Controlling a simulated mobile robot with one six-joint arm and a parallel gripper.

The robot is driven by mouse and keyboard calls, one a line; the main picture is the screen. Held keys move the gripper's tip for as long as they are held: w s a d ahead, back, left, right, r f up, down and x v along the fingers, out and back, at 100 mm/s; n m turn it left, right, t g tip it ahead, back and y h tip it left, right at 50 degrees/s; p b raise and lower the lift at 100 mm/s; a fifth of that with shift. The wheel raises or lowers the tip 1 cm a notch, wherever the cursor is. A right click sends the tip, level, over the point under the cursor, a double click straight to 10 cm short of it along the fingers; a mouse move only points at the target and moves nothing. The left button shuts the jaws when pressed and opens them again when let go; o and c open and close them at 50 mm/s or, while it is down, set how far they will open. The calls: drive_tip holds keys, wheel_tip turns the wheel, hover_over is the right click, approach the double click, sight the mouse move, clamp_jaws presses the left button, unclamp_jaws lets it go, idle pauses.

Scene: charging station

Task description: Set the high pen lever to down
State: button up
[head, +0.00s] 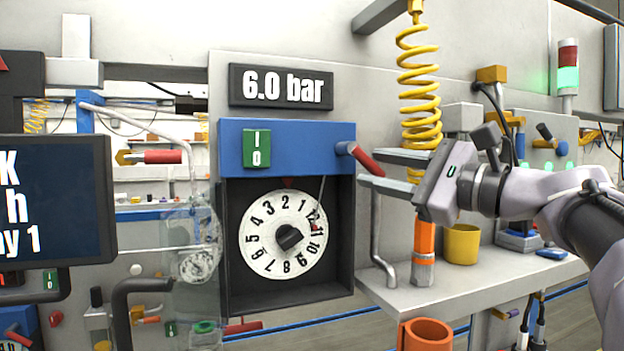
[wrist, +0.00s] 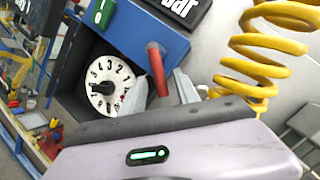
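My gripper (head: 367,168) is open, with one finger above and one below the red handle. In the wrist view, the pale fingertips appear on either side of the handle's lower end. I cannot tell whether they touch it. A thin pen arm (head: 321,190) reaches down over the numbered white dial (head: 262,240).
A "6.0 bar" sign (head: 281,87) is above the housing. A coiled yellow hose (head: 418,85) hangs close behind my gripper. An orange cylinder (head: 424,250) and a yellow cup (head: 462,244) are on the shelf (head: 400,296) below. Another red-handled lever (head: 163,157) is at left.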

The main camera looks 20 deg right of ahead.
drive_tip(key=b+v, duration=0.2)
drive_tip(key=v, duration=1.3)
drive_tip(key=shift+s+b, duration=0.25)
drive_tip(key=shift+b, duration=0.1)
